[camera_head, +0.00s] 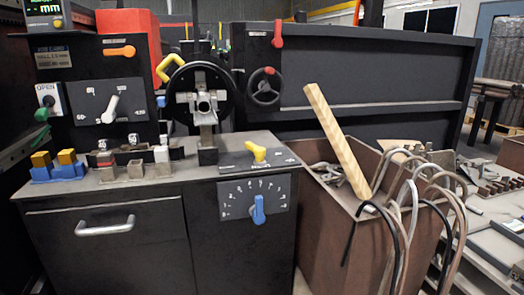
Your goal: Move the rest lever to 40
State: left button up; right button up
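Several levers show on the machine, and their labels are too small for me to tell which is the rest lever. A white lever (110,109) on a grey dial plate tilts up and to the right. A blue lever (258,210) points up on a numbered dial plate (235,195) on the cabinet front. A yellow lever (257,152) sits on a scale on the cabinet top. An orange lever (119,52) lies level, and a red lever (277,35) hangs at the upper middle. Neither of my grippers is in view.
A black handwheel (202,95) stands behind the cabinet top. Blue and yellow blocks (58,165) and small grey blocks sit at its left. A brown bin (330,215) with hoses and a leaning wooden plank (337,138) stands right. The space before the cabinet is clear.

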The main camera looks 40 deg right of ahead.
aim_at(260, 152)
jog(key=z, duration=0.65)
jog(key=i, duration=0.65)
jog(key=z, duration=0.1)
